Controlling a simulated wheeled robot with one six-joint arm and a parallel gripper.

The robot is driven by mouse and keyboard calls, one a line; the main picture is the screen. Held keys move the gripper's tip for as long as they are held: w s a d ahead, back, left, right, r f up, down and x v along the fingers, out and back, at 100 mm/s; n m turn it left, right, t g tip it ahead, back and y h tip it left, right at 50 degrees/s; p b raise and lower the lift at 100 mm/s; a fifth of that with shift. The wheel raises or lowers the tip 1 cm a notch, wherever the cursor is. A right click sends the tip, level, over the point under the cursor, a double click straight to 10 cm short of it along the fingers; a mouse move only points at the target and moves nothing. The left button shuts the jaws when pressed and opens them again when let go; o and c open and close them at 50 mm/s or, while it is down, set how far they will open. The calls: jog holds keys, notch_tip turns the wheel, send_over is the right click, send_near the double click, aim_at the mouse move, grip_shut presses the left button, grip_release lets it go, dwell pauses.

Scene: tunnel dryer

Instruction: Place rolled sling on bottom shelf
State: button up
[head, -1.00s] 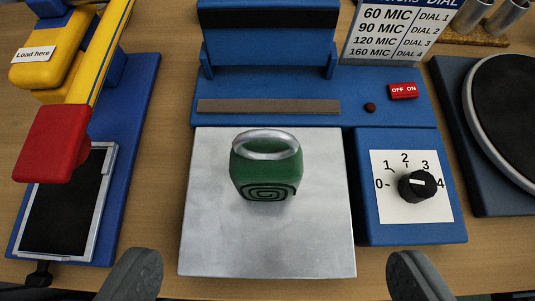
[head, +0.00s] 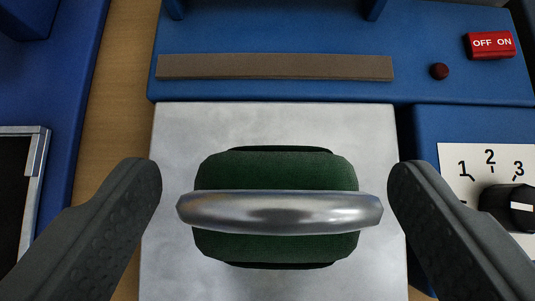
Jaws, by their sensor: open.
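The rolled sling (head: 275,170) is a dark green roll with a silver metal ring (head: 280,212) across its top. It sits on the bare grey metal plate (head: 370,130) of a blue machine. My gripper (head: 275,185) is open, with one dark finger on each side of the roll. Gaps show between the fingers and both the sling and its ring. The roll's lower sides are hidden from above. No shelf is in view.
The blue machine (head: 300,30) carries a brown strip (head: 275,67), a red OFF/ON switch (head: 490,45) and a black dial knob (head: 512,207) at the right. A blue device with a silver-framed dark panel (head: 15,190) stands at the left. A strip of wooden table (head: 125,80) lies between them.

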jog(key=shift+w+f, duration=0.5)
jog(key=shift+r, duration=0.1)
jog(key=c, duration=1.3)
